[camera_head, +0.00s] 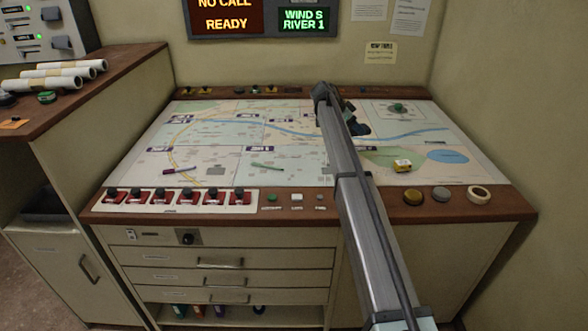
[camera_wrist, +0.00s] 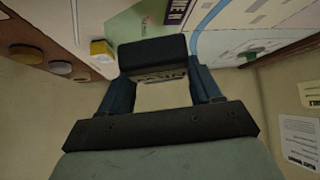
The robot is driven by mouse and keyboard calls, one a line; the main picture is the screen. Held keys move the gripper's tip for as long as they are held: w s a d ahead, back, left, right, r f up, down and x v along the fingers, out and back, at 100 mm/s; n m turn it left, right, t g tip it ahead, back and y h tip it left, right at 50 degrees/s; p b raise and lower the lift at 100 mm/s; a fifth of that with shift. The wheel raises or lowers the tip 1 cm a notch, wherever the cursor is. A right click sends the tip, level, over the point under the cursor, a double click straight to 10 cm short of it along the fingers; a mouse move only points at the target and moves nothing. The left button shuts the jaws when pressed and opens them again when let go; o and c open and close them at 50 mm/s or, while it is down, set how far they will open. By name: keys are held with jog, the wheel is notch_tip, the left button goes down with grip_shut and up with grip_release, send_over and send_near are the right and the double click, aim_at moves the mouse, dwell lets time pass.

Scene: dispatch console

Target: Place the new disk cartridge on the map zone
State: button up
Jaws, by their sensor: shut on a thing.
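The map table (camera_head: 215,140) shows a pale map with green zones, a blue river and a blue oval (camera_head: 447,156). My gripper (camera_head: 357,127) is over the right half of the map, mostly hidden behind my arm in the head view. In the wrist view my gripper (camera_wrist: 160,74) is shut on a dark block, which I take to be the disk cartridge (camera_wrist: 152,54). It has a pale label with lettering too small to read. The head view does not show clearly how high the block is above the map.
A small yellow block (camera_head: 402,165) lies on the map's green area; it also shows in the wrist view (camera_wrist: 101,50). Two pens lie on the map's left half. Red switches (camera_head: 180,196), round knobs and a tape roll (camera_head: 479,194) line the front edge. Walls stand behind and right.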

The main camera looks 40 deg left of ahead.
jog(key=n, duration=0.1)
send_over(323, 165)
jog(key=w+a, duration=0.1)
jog(key=w, duration=0.3)
jog(key=s+d+y, duration=0.1)
jog(key=s, duration=0.3)
jog(key=shift+n+t, duration=0.3)
jog(key=shift+s+f, duration=0.1)
jog(key=shift+f, duration=4.95)
jog(key=shift+f, duration=0.15)
jog(key=o, duration=1.2)
jog(key=shift+c, duration=0.2)
jog(key=v, duration=1.2)
